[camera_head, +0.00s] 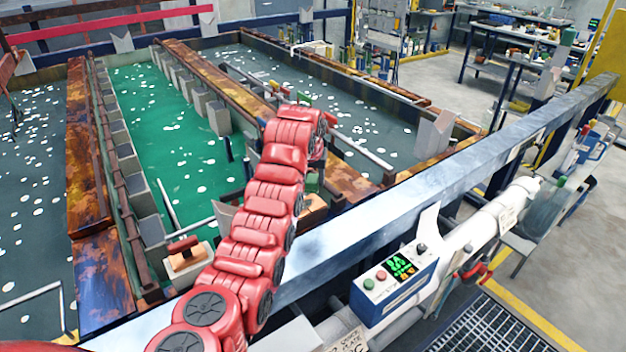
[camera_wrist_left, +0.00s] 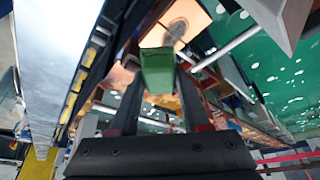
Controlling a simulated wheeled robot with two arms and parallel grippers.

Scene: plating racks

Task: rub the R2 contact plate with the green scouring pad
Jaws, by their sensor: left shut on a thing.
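My left gripper (camera_wrist_left: 158,92) is shut on the green scouring pad (camera_wrist_left: 157,70), a small green block between its fingertips in the left wrist view. In the head view the pad (camera_head: 312,183) shows small and partly hidden below the red wrist. A copper-coloured contact plate (camera_wrist_left: 188,18) with a dull grey patch lies just beyond the pad in the wrist view. It also shows in the head view (camera_head: 314,208), partly behind my arm. I cannot tell whether pad and plate touch. No R2 label is readable. My right gripper is not in view.
A second copper block (camera_head: 187,262) with a reddish bar stands left of my arm. A steel beam (camera_head: 440,175) crosses in front of the tanks of green (camera_head: 150,100) and grey liquid. A control box (camera_head: 395,280) with lit display is at the front.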

